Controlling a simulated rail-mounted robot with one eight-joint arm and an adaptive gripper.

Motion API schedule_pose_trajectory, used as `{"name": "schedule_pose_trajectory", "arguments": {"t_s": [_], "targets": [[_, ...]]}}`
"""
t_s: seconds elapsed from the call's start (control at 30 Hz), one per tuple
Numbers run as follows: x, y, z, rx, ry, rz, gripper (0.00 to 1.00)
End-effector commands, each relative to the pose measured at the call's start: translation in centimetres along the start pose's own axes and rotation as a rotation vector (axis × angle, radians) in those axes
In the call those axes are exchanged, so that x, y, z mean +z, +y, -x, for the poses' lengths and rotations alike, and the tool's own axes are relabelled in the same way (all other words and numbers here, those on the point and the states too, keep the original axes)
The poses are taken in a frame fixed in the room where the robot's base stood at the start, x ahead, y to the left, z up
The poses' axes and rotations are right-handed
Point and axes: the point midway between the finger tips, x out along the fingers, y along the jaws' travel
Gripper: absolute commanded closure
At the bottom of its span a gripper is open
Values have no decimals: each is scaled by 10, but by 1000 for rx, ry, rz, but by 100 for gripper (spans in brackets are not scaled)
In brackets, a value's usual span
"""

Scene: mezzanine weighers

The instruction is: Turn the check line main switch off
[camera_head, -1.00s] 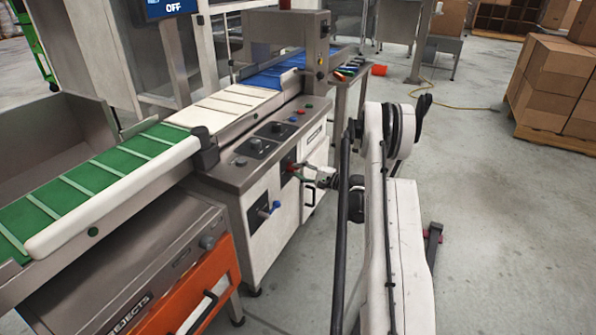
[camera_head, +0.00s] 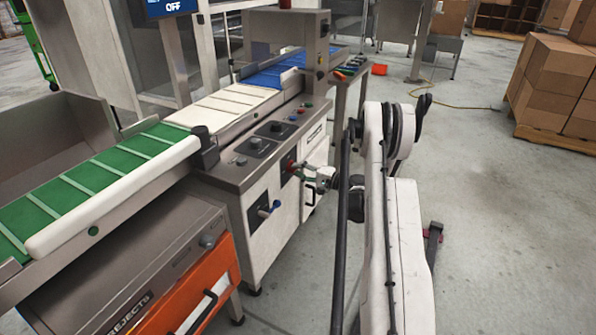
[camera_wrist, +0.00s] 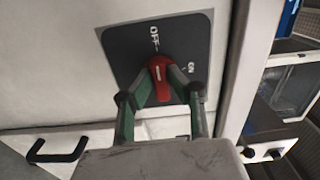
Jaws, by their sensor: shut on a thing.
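The main switch is a red rotary handle (camera_wrist: 162,80) on a dark square plate (camera_wrist: 122,50) marked OFF and ON. In the wrist view its white line points roughly toward OFF. In the head view the red handle (camera_head: 291,166) shows on the front of the grey cabinet. My gripper (camera_wrist: 161,94) has its green-padded fingers on both sides of the handle and is shut on it. In the head view my gripper (camera_head: 299,174) reaches the handle from the right. The fingers partly hide the handle and the lower part of the plate.
A black pull handle (camera_wrist: 57,150) is nearby. Small knobs and buttons line the cabinet top. An orange rejects bin (camera_head: 185,295) stands in front left.

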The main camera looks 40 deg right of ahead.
Motion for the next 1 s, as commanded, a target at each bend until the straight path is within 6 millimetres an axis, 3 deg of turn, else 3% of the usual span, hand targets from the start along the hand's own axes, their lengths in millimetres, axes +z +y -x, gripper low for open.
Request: {"name": "schedule_pose_trajectory", "arguments": {"t_s": [0.03,0.07,0.17,0.57,1.0], "targets": [[0,0,0,1,1,1,100],[0,0,0,1,1,1,81],[0,0,0,0,1,0,68],[-1,0,9,0,1,0,67],[-1,0,89,0,4,0,67]]}}
